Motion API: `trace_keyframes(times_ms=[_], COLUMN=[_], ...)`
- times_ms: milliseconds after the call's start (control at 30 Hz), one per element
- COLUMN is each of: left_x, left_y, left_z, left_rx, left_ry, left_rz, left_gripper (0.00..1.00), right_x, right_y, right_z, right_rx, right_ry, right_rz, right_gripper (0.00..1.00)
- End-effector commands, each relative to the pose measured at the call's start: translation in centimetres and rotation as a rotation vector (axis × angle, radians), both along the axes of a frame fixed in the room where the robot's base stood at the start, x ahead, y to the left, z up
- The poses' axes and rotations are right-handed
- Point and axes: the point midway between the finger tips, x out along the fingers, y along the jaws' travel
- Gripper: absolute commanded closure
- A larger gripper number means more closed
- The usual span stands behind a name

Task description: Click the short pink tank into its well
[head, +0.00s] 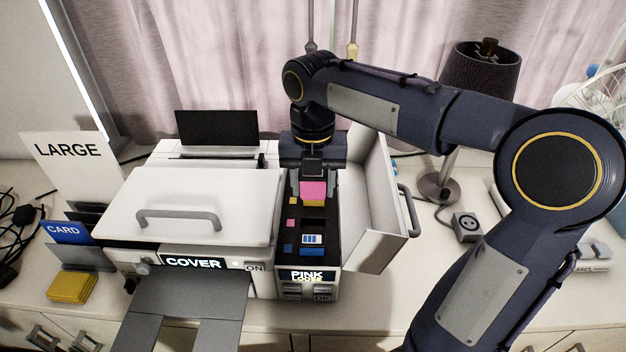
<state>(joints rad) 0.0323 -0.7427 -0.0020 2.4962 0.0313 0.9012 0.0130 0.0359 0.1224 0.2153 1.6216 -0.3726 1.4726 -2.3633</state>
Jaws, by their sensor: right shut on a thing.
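The pink tank (313,191) is held between the fingers of my right gripper (313,183), which points down over the ink bay of the printer. The ink bay (325,262) is a narrow black trough with its side door open. Small yellow, pink and blue marks run along its left side. A dark empty-looking well (313,224) lies beside the pink mark, in front of the held tank. A blue tank (311,252) with a white label sits in the front well. Some yellow shows just below the pink tank. My left gripper is out of view.
The open white door (372,205) stands up right of the bay. The printer's white lid (200,205) with a grey handle is closed at left. The display (308,275) reads "PINK" above a less clear word. A lamp (437,187) and socket box (467,226) stand at right.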

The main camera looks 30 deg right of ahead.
Motion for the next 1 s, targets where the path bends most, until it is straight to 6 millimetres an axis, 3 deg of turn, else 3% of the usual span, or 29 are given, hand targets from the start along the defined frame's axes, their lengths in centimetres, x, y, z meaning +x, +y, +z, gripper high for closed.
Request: trace_keyframes(times_ms=[600,1000], left_x=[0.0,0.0], left_y=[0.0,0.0], left_z=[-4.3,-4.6], left_rx=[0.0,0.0], left_ry=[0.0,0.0], left_rz=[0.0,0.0], left_gripper=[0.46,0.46], right_x=[0.0,0.0], right_y=[0.0,0.0], right_z=[-6.2,-6.8], right_rx=[0.0,0.0], right_ry=[0.0,0.0], right_rz=[-0.001,-0.001], right_gripper=[0.76,0.76])
